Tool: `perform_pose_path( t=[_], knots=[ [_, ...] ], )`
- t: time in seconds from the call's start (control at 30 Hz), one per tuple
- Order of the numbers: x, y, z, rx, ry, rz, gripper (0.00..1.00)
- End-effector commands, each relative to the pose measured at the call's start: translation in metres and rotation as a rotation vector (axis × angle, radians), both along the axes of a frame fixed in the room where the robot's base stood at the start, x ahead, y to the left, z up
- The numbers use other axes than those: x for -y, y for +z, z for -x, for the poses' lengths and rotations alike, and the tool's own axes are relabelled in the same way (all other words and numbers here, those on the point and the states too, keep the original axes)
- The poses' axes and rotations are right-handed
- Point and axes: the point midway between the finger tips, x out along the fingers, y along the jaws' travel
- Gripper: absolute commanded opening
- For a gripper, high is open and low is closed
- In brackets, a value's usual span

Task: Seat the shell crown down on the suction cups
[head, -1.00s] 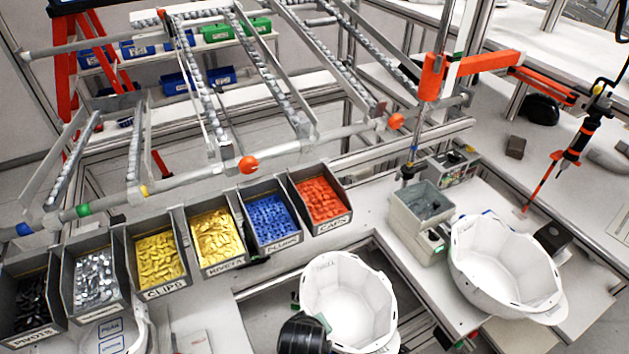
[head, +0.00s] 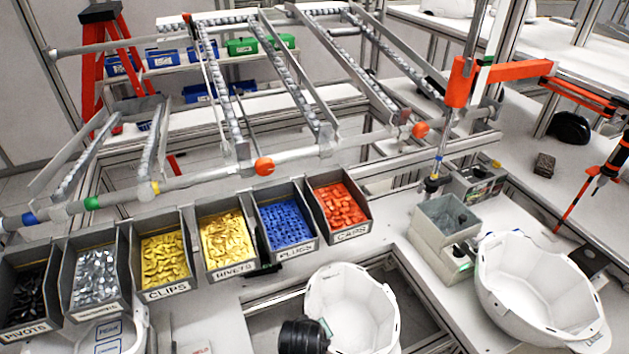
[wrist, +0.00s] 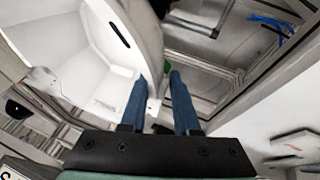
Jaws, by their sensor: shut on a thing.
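A white helmet shell (head: 352,300) shows at the bottom centre of the head view, hollow side up and crown down. In the wrist view the same shell (wrist: 95,60) fills the upper left. My gripper (wrist: 158,82) has its two blue fingers shut on the shell's rim, one on each side of the wall. In the head view only a dark part of my arm shows at the shell's lower left; the fingertips are hidden. I see no suction cups in either view. The underside of the shell is hidden, so I cannot tell what it touches.
A second white shell (head: 535,290) sits hollow side up on the right bench. Between the shells stands a grey box (head: 445,222). Labelled part bins, among them the red caps bin (head: 342,208), line the back left. A framed opening (head: 275,308) lies around the held shell.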

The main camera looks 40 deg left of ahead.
Motion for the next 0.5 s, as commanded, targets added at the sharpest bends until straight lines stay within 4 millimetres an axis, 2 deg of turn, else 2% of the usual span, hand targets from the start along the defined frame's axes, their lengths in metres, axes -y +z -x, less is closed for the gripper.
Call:
perform_pose_path(
  t=[0.33,0.37,0.5],
  knots=[
    [-0.0005,-0.0005,-0.0013,0.005,0.000,-0.002,0.00],
    [-0.0005,-0.0005,-0.0013,0.005,0.000,-0.002,0.32],
    [-0.0004,-0.0008,-0.0010,0.004,0.000,-0.001,0.57]
  ],
)
